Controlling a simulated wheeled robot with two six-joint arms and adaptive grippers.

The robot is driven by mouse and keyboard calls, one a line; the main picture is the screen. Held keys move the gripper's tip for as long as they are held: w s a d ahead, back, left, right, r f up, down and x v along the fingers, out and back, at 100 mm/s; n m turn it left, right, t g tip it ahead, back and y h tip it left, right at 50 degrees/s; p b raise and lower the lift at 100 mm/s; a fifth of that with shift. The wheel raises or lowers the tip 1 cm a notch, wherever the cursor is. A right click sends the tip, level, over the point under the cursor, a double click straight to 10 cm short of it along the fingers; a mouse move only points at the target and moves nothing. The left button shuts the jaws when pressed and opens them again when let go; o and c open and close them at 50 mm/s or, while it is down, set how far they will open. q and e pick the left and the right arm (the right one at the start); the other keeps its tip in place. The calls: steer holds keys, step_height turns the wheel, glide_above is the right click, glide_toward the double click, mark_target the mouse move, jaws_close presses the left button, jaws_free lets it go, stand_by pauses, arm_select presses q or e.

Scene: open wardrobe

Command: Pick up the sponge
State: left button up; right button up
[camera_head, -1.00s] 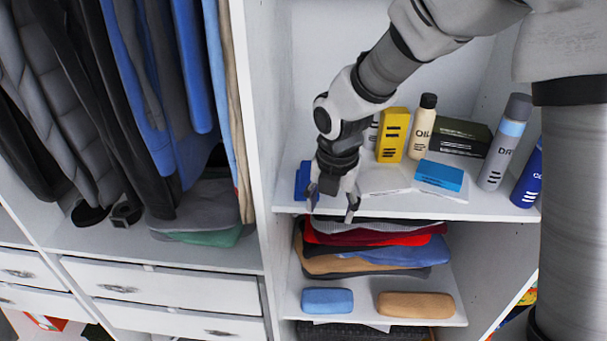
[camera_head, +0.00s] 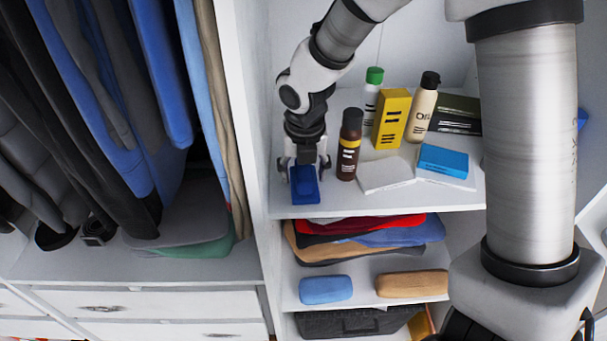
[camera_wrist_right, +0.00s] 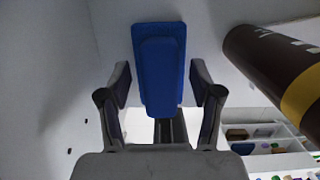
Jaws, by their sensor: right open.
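A dark blue block with a narrower raised top (camera_head: 304,184) lies on the upper shelf near its left wall. In the right wrist view the block (camera_wrist_right: 160,65) extends out between the fingertips. My right gripper (camera_head: 305,166) is open, pointing down, with one finger on each side of this block. In the wrist view, gaps show between fingers and block. A lighter blue block (camera_head: 443,160) lies on white sheets farther right on the same shelf. I cannot tell for certain which blue block is the sponge. My left gripper is not in view.
A brown bottle (camera_head: 349,145) stands close right of the gripper. A green-capped bottle (camera_head: 370,104), yellow box (camera_head: 391,119) and cream oil bottle (camera_head: 423,107) stand behind. Folded clothes and two cases lie below. Hanging clothes (camera_head: 110,100) fill the left side.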

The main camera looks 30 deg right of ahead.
mark_target(304, 169)
steer(key=shift+w+f, duration=0.15)
steer(key=shift+w, duration=0.35)
steer(key=shift+c, duration=1.3)
steer(key=shift+s+r, duration=0.25)
steer(key=shift+s, duration=0.3)
steer(key=shift+s+r, duration=0.25)
steer(key=shift+s, duration=0.25)
steer(key=c, duration=1)
steer(key=shift+w+f, duration=0.25)
steer(key=shift+w, duration=0.25)
jaws_close()
step_height(304, 169, up, 10)
steer(key=shift+s+a+r+b, duration=0.1)
steer(key=shift+s+b, duration=0.05)
steer(key=shift+b, duration=0.8)
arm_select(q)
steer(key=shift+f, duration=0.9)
arm_select(e)
steer(key=shift+o, duration=1.7)
jaws_free()
steer(key=shift+c, duration=0.9)
